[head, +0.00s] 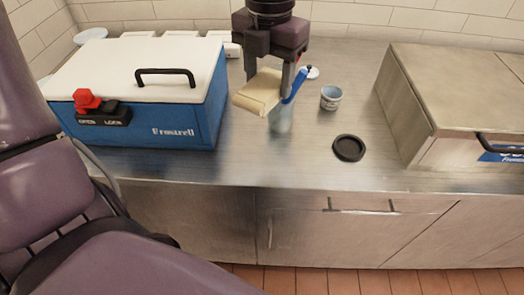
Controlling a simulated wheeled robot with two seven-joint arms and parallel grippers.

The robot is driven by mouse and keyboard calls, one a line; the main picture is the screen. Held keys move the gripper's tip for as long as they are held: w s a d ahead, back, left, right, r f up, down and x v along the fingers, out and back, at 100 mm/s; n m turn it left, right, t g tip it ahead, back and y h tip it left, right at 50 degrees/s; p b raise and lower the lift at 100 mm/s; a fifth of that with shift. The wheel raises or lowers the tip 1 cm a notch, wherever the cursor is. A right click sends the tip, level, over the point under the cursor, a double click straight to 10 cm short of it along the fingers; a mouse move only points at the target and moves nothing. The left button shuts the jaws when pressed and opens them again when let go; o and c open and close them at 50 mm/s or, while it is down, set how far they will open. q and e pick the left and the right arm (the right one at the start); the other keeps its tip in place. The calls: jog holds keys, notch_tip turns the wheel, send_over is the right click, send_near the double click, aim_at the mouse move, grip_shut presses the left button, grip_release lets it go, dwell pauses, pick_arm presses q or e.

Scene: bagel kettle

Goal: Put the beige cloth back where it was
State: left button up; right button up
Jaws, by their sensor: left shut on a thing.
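My left gripper (275,78) comes down from the top middle of the head view. It is shut on the beige cloth (258,92), which looks folded and sticks out to the left of the fingers. I cannot tell whether cloth and vessel touch. A blue stick-like thing (295,86) shows just right of the fingers; its lower end is hidden. My right gripper is not in view.
A blue cooler box (185,122) with a white lid and black handle stands at left. A small cup (331,97) and a black round lid (349,148) are right of the gripper. A steel-coloured box (440,95) stands at right. The counter's (240,168) front middle is clear.

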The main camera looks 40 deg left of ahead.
pick_arm(q)
jog(key=shift+a+r+m, duration=0.15)
jog(key=shift+r+m, duration=0.45)
jog(key=shift+m, duration=0.9)
send_over(265, 156)
notch_tip(265, 156, down, 16)
jog(key=shift+r, duration=0.15)
notch_tip(265, 156, down, 4)
jog(key=shift+f, duration=0.1)
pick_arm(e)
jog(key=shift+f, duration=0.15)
pick_arm(q)
jog(key=shift+f+b, duration=0.1)
jog(key=shift+b, duration=0.3)
jog(key=o, duration=0.9)
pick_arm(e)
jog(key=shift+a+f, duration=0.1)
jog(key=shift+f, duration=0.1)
